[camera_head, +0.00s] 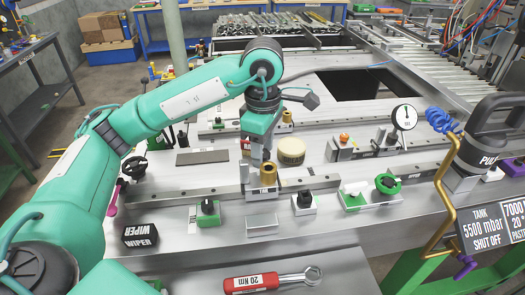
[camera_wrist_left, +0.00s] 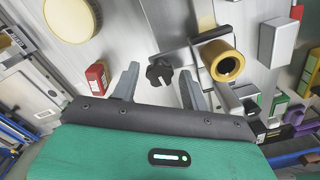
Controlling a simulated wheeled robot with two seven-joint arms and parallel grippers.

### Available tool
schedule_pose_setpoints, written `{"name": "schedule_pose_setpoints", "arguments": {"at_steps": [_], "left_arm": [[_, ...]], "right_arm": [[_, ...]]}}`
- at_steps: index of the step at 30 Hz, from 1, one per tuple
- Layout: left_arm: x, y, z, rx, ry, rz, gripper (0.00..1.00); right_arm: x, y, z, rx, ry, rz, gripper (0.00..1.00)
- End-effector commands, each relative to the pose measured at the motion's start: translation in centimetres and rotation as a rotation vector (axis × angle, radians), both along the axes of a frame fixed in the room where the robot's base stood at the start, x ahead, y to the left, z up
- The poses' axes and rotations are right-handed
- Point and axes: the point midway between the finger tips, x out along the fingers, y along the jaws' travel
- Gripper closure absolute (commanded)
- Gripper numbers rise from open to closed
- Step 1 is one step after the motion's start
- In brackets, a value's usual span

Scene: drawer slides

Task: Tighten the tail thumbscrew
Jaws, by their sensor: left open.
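My left gripper (camera_head: 257,160) points down over the rail, beside a brass-coloured cylinder (camera_head: 268,174). In the left wrist view, its two grey fingers (camera_wrist_left: 159,82) are apart and empty. A small dark lobed knob, which looks like the thumbscrew (camera_wrist_left: 158,72), shows between and just beyond the fingertips. I cannot tell whether either finger touches it. The knob sits by a metal block, left of the brass cylinder (camera_wrist_left: 222,62). In the head view the knob is hidden by the gripper. My right gripper is not in view.
A tan round disc (camera_head: 291,151) stands right of the gripper. Black and green knobs on small blocks (camera_head: 304,202) line the front. A wiper block (camera_head: 140,235) and red-handled wrench (camera_head: 272,280) lie nearer. A dial gauge (camera_head: 403,117) and bent brass-coloured bar (camera_head: 441,200) stand right.

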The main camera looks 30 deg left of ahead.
Motion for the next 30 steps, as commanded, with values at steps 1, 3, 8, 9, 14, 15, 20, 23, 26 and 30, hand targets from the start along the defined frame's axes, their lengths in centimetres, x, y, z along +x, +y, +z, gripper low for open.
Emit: {"name": "schedule_pose_setpoints", "arguments": {"at_steps": [1, 3, 8, 9, 14, 15, 20, 23, 26, 30], "left_arm": [[0.0, 0.0, 0.3, 0.000, 0.000, 0.000, 0.55], [0.0, 0.0, 0.8, 0.000, -0.001, 0.001, 0.55], [0.0, 0.0, 2.8, 0.000, -0.002, 0.002, 0.55], [0.0, 0.0, 3.3, 0.000, -0.002, 0.002, 0.55], [0.0, 0.0, 5.1, 0.000, -0.001, 0.003, 0.55], [0.0, 0.0, 5.6, 0.000, -0.001, 0.003, 0.55], [0.0, 0.0, 6.1, 0.000, 0.000, 0.003, 0.55], [0.0, 0.0, 5.9, 0.000, 0.000, 0.002, 0.55], [0.0, 0.0, 5.9, 0.000, 0.000, 0.002, 0.55], [0.0, 0.0, 5.9, 0.000, 0.000, 0.002, 0.55]], "right_arm": [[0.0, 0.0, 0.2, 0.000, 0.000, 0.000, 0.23], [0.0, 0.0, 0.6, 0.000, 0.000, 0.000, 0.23], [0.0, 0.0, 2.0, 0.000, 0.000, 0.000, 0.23], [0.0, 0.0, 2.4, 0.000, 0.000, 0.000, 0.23], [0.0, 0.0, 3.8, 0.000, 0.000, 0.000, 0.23], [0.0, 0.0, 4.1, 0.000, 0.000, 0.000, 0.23], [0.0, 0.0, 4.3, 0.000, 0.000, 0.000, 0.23], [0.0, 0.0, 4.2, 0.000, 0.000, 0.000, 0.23], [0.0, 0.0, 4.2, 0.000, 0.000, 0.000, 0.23], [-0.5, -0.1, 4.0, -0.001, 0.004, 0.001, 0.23]]}}
